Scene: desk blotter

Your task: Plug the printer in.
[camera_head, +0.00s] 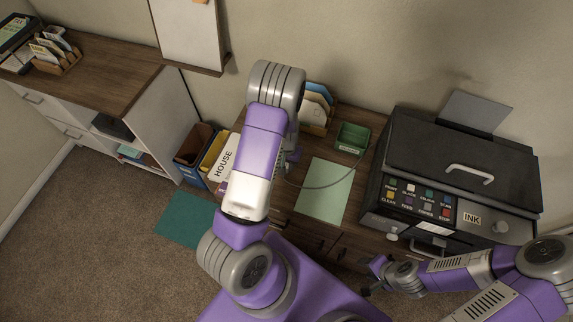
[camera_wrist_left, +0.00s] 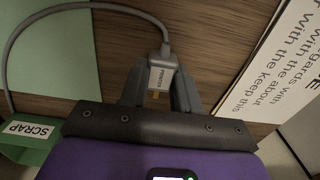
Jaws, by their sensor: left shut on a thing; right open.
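The black printer (camera_head: 455,155) stands on the right of the desk, with several labelled buttons on its front. A grey cable (camera_head: 335,183) arcs over the desk from the printer's side to my left gripper (camera_head: 292,162). In the left wrist view, my left gripper (camera_wrist_left: 158,88) is shut on the grey cable's plug (camera_wrist_left: 162,72), which has a small printed label and a metal tip. My left forearm hides part of this gripper in the head view. My right gripper (camera_head: 372,276) is open and empty in front of the desk, below the printer. I cannot make out a socket.
A pale green blotter (camera_head: 325,200) lies mid-desk, with a green SCRAP box (camera_head: 352,138) behind it. A HOUSE sheet (camera_head: 223,165) is left of my arm. A wooden letter rack (camera_head: 318,118) stands by the wall. A low cabinet (camera_head: 95,75) is far left.

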